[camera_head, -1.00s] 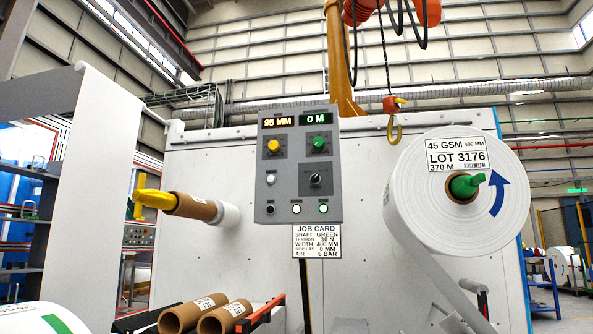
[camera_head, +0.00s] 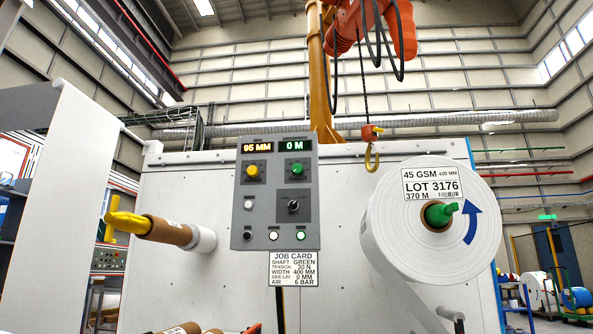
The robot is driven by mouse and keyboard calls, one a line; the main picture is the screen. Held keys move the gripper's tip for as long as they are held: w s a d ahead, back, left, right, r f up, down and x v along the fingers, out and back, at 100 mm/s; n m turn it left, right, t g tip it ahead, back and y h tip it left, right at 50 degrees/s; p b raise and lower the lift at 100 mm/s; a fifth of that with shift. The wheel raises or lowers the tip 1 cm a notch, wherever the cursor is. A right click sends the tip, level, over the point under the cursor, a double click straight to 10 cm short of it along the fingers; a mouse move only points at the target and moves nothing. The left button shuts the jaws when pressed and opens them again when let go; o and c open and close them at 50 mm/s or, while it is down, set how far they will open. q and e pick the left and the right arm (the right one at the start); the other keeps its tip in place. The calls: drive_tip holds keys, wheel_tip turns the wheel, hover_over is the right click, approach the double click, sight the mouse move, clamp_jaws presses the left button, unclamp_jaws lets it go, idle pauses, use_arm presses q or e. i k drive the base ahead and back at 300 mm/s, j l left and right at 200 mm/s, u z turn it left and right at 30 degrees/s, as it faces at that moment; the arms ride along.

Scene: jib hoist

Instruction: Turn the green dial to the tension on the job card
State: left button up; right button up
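The green dial (camera_head: 297,170) is a round knob at the upper right of the grey control panel (camera_head: 240,215), under a green display reading 0 M (camera_head: 295,144). A yellow dial (camera_head: 253,170) sits to its left, under an amber display reading 95 MM (camera_head: 257,147). The job card (camera_head: 293,269) hangs below the panel and reads shaft green, tension 30 N, width 400 mm, side lay 0 mm, air 6 bar. The scale marks around the green dial are too small to read. Neither of my grippers is in view.
A large white roll (camera_head: 390,225) on a green shaft (camera_head: 438,214) stands right of the panel. A yellow shaft (camera_head: 128,222) with a cardboard core (camera_head: 168,230) sticks out at left. An orange hoist hook (camera_head: 371,155) hangs above. Cores (camera_head: 180,329) show at the bottom edge.

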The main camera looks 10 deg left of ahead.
sight(298, 169)
drive_tip(key=i+l, duration=0.15)
drive_tip(key=i+l+u, duration=0.25)
drive_tip(key=u, duration=0.25)
drive_tip(key=i+l+u, duration=0.5)
drive_tip(key=k+j, duration=0.1)
drive_tip(key=j, duration=0.05)
